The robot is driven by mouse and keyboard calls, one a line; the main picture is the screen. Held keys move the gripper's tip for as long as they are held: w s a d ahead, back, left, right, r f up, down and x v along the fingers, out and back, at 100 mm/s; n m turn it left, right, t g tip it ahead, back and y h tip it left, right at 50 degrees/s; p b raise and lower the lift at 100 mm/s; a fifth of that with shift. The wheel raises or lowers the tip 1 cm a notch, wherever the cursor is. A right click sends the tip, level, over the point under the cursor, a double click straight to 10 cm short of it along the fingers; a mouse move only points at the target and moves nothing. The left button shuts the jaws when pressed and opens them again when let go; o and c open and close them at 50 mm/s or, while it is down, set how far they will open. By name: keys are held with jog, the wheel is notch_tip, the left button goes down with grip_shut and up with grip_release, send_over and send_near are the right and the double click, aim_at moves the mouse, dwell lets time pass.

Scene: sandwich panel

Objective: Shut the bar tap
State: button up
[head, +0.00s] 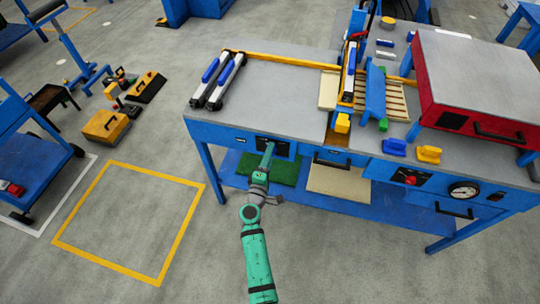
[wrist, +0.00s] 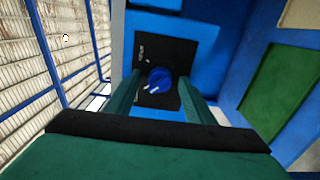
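A round blue knob (wrist: 159,81) with white marks, which I take to be the bar tap, sits on a black plate (wrist: 150,50) on the blue bench front in the wrist view. My gripper (wrist: 158,80) is open, with its green fingers to the left and right of the knob in that view. I cannot tell whether they touch it. In the head view my gripper (head: 267,150) reaches the front of the bench at a black panel (head: 280,149). The knob is hidden there behind the gripper.
The grey-topped blue bench (head: 275,95) carries a red-sided press (head: 480,80) at right. A dial gauge (head: 463,190) and a red knob (head: 411,180) are on its front. A green mat (head: 285,172) lies on the lower shelf. The yellow-marked floor square (head: 125,225) is clear.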

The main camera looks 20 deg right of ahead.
jog(key=shift+s, duration=0.1)
jog(key=v, duration=1)
jog(key=shift+s+a, duration=0.2)
jog(key=shift+s, duration=0.05)
jog(key=shift+a, duration=0.1)
jog(key=shift+s+f, duration=0.1)
jog(key=s+a+f+m+y, duration=0.1)
jog(key=s+a+f+y, duration=0.15)
jog(key=s, duration=0.45)
jog(key=s+a+f+m+g+y, duration=0.1)
jog(key=s+a+f+y, duration=0.1)
jog(key=s+a, duration=0.3)
jog(key=s+a+f+m+y, duration=0.1)
jog(key=s+a+f+y, duration=0.15)
jog(key=s, duration=0.55)
jog(key=s+a+r+m+t+y, duration=0.1)
jog(key=s+a+r+m+y, duration=0.2)
jog(key=s+r+m, duration=0.5)
jog(key=s+r, duration=0.8)
jog(key=shift+a+r, duration=0.25)
jog(key=shift+a, duration=0.05)
